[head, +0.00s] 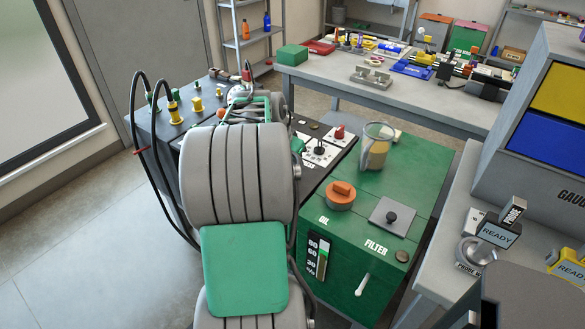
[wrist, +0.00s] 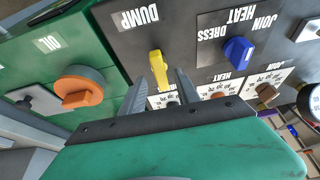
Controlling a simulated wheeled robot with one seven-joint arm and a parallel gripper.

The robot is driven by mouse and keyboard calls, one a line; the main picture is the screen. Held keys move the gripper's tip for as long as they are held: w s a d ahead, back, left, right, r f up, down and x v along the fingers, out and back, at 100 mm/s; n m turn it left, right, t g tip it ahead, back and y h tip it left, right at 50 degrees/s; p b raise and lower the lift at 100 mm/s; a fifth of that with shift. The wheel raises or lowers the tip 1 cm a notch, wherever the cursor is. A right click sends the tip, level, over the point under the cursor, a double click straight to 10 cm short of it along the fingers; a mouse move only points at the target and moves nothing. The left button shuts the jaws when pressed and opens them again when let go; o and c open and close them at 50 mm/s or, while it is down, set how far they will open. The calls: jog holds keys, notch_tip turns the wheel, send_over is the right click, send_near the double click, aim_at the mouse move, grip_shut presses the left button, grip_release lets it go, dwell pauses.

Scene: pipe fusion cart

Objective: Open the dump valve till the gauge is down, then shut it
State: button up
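The dump valve has a yellow lever (wrist: 157,64) on the dark panel, beside the white DUMP label, in the wrist view. My gripper (wrist: 161,80) is open there, with one grey finger on each side of the lever. A gap shows between each finger and the lever, and I cannot tell how deep the fingers reach. A round gauge (wrist: 312,100) is cut off at the right edge of the wrist view, and its needle cannot be read. In the head view my arm hides the dump lever.
A blue DRESS/HEAT knob (wrist: 238,49) and small dials sit to the right in the wrist view. An orange oil cap (head: 341,195), a filter cover (head: 391,217) and a clear jar (head: 376,146) stand on the green unit (head: 432,160). Black hoses (head: 135,125) loop at the cart's left.

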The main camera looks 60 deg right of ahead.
jog(key=shift+x, duration=0.9)
grip_shut()
